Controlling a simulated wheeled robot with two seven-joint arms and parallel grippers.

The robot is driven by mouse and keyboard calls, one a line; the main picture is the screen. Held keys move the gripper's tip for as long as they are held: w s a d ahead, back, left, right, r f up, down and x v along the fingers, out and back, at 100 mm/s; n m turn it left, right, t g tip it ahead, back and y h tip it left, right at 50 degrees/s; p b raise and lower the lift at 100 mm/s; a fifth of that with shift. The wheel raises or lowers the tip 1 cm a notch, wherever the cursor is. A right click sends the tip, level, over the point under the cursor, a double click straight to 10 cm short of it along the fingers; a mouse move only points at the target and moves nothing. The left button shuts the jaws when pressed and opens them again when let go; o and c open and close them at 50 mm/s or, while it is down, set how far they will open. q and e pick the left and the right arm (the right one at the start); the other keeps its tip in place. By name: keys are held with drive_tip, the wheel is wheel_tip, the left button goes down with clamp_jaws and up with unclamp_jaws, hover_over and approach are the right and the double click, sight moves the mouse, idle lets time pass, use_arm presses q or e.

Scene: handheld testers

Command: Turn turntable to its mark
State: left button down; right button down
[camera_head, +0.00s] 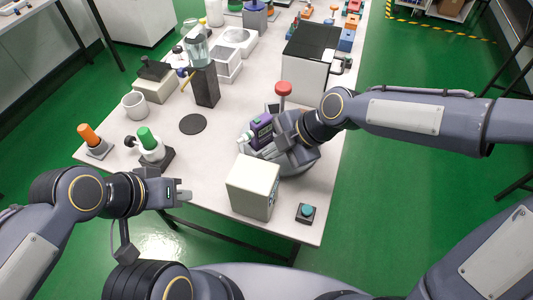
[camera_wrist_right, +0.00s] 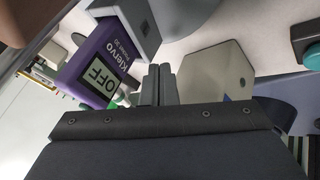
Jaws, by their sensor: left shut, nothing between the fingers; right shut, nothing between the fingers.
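My right gripper (camera_head: 266,151) is shut and empty, low between the tester and a beige box (camera_head: 250,188). In the right wrist view its closed fingers (camera_wrist_right: 158,85) show beside the tester; I cannot tell whether they touch anything. My left gripper (camera_head: 186,195) is shut and empty off the table's near left edge.
A teal button (camera_head: 306,212) sits at the near right corner. A red knob (camera_head: 283,89) stands behind the right gripper. Left are green-topped (camera_head: 146,140) and orange-topped (camera_head: 91,138) items and a black disc (camera_head: 193,124). A white machine (camera_head: 307,65) stands behind.

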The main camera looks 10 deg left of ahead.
drive_tip(key=s+d+r+p, duration=0.2)
drive_tip(key=d+r+p, duration=0.4)
drive_tip(key=d+p, duration=0.15)
drive_tip(key=x, duration=0.9)
drive_tip(key=shift+s+d+f+b, duration=0.1)
drive_tip(key=shift+d+f+b, duration=0.1)
drive_tip(key=shift+b, duration=0.1)
drive_tip(key=w+a+p, duration=0.1)
drive_tip(key=w+a, duration=0.1)
drive_tip(key=a, duration=0.1)
drive_tip(key=shift+w+p, duration=0.3)
drive_tip(key=shift+w, duration=0.1)
drive_tip(key=shift+a, duration=0.1)
